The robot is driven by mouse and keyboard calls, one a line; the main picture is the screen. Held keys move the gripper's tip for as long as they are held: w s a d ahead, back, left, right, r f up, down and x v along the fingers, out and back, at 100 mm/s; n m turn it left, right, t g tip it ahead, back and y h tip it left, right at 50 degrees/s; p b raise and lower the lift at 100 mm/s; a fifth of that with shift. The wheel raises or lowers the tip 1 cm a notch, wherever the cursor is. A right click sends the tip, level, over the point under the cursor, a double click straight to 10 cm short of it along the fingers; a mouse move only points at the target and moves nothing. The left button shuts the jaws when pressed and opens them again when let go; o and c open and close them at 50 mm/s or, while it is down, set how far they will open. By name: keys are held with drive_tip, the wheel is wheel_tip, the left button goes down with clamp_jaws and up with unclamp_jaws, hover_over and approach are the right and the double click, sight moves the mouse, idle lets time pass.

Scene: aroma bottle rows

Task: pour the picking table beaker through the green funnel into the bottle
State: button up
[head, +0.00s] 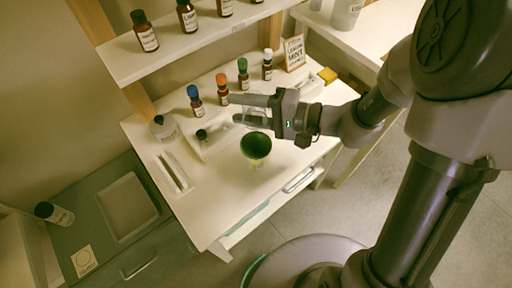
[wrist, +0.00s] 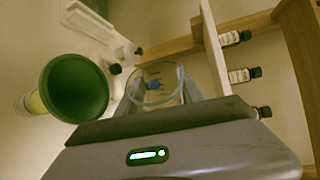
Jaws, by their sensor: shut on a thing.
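The green funnel (head: 256,145) sits on a bottle (head: 256,163) near the middle of the white table. In the wrist view the green funnel (wrist: 75,88) is at the left, with its wide mouth facing the camera, and the pale yellowish bottle (wrist: 32,103) shows behind it. My gripper (head: 240,109) is just behind the funnel in the head view, shut on a clear glass beaker (wrist: 157,92). The beaker is apart from the funnel. How much liquid it holds I cannot tell. In the head view the beaker is faint between the fingers.
Blue (head: 195,100), orange (head: 222,88), green (head: 243,73) and white-capped (head: 267,65) bottles stand in a row behind my gripper. A shelf (head: 190,38) with brown bottles is above. A green-grey cabinet (head: 150,245) with a tray (head: 126,208) is at left. The table front is clear.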

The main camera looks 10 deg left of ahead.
drive_tip(key=shift+w+a+f+m+g+h+p, duration=0.15)
drive_tip(key=shift+f+m+g+h+p, duration=0.15)
drive_tip(key=shift+m+p, duration=0.55)
drive_tip(key=shift+w+d+f+m+g+h+p, duration=0.1)
drive_tip(key=shift+w+f+m+g+h+p, duration=0.3)
drive_tip(key=shift+p, duration=0.85)
drive_tip(key=shift+s+a+f+m+g+h+p, duration=0.1)
drive_tip(key=shift+f+m+g+p, duration=0.25)
drive_tip(key=shift+m+p, duration=0.55)
drive_tip(key=shift+w+a+f+m+g+h+p, duration=0.15)
drive_tip(key=shift+w+f+m+g+p, duration=0.25)
drive_tip(key=shift+m+p, duration=0.35)
drive_tip(key=shift+w+f+m+g+h+p, duration=0.2)
drive_tip(key=shift+w+f+m+g+p, duration=0.25)
drive_tip(key=shift+p, duration=0.55)
drive_tip(key=shift+w+a+f+m+g+h+p, duration=0.15)
drive_tip(key=shift+w+f+m+g+p, duration=0.1)
drive_tip(key=shift+m+g+p, duration=0.5)
drive_tip(key=shift+t, duration=0.25)
